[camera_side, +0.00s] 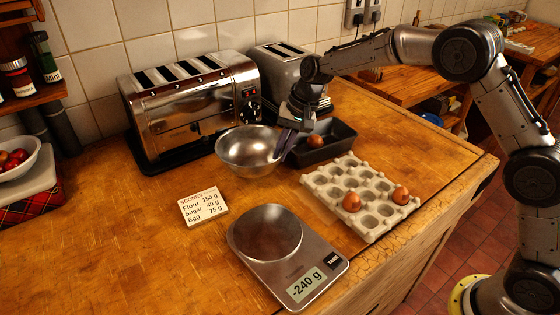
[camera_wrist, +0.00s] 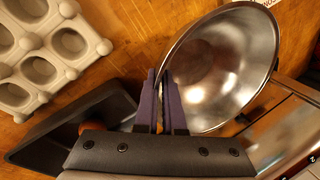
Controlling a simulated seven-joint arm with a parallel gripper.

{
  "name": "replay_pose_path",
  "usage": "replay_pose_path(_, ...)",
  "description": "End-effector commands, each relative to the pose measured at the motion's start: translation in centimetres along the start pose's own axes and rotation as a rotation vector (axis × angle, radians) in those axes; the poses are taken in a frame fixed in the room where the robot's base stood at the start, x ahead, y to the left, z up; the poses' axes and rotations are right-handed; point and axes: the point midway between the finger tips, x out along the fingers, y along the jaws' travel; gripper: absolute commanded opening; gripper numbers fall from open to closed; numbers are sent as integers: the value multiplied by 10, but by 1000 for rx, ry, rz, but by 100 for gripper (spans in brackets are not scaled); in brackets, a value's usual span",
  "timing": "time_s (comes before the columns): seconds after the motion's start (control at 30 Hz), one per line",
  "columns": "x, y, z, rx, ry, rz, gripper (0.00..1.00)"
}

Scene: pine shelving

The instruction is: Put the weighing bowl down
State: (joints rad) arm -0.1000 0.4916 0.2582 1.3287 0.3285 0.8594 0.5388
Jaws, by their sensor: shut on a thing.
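The weighing bowl (camera_side: 247,148) is a shiny steel bowl, upright, in front of the toasters. In the wrist view the bowl (camera_wrist: 222,65) is right of the fingers, with its inside empty. My gripper (camera_side: 284,150) is shut on the near-right rim of the bowl; its purple-grey fingers (camera_wrist: 163,95) pinch the rim in the wrist view. I cannot tell whether the bowl's base touches the wooden counter. The kitchen scale (camera_side: 266,232) has an empty round steel pan, and its display (camera_side: 306,284) reads -240 g.
A dark loaf tin (camera_side: 340,135) holding a brown egg (camera_side: 315,141) is close right of the gripper. An egg tray (camera_side: 322,187) holds two eggs. A recipe card (camera_side: 203,207) lies left of the scale. Toasters (camera_side: 190,100) stand behind. The counter's left front (camera_side: 110,250) is clear.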

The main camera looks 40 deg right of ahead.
Motion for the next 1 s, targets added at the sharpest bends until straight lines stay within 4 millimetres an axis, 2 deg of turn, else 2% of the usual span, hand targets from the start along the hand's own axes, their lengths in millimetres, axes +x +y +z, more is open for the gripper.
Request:
replay_pose_path(0.1,8,-2,-4,0,1,-1,0)
replay_pose_path(0.3,33,8,-3,0,-1,1,0)
replay_pose_path(0.73,38,9,-4,0,2,-2,0)
replay_pose_path(0.77,39,10,-3,0,0,0,12)
replay_pose_path(0.9,39,10,-3,0,0,0,36)
replay_pose_path(1.0,39,10,-3,0,0,0,36)
